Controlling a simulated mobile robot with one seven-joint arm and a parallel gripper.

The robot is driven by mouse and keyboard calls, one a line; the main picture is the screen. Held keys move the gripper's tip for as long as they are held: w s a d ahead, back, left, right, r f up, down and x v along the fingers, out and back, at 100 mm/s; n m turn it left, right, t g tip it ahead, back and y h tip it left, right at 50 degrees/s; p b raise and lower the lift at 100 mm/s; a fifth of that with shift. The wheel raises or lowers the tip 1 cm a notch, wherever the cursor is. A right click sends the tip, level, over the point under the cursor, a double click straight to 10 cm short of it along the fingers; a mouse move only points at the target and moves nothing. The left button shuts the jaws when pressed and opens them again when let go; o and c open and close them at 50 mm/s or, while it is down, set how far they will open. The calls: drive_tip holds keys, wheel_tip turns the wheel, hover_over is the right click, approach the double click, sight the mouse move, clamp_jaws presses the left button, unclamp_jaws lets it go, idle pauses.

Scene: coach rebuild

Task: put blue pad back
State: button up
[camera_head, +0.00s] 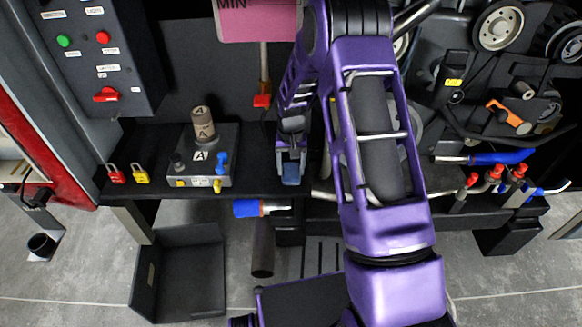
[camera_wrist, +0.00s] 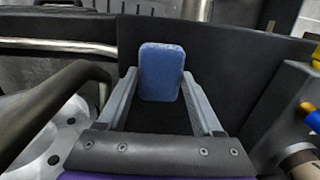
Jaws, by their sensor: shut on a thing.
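The blue pad (camera_head: 291,174) is a small rounded block at the end of my gripper (camera_head: 290,165), over the black shelf (camera_head: 258,183). In the wrist view the blue pad (camera_wrist: 161,72) stands between the tips of my two grey fingers (camera_wrist: 160,98), its broad face toward the camera. My gripper is shut on the pad. A black surface lies behind and below the pad in the wrist view. I cannot tell whether the pad touches the shelf.
Left of my gripper stands a grey box marked A (camera_head: 205,160) with blue and yellow fittings. Red and yellow padlocks (camera_head: 128,174) lie further left. A blue-ended pipe (camera_head: 262,208) sits below the shelf edge. Wheels and machinery (camera_head: 498,25) fill the right side.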

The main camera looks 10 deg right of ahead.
sight(291, 171)
drive_tip(key=o, duration=1.3)
drive_tip(key=shift+f, duration=0.1)
wheel_tip(291, 171, up, 7)
drive_tip(key=shift+p, duration=0.35)
drive_tip(key=shift+r, duration=0.4)
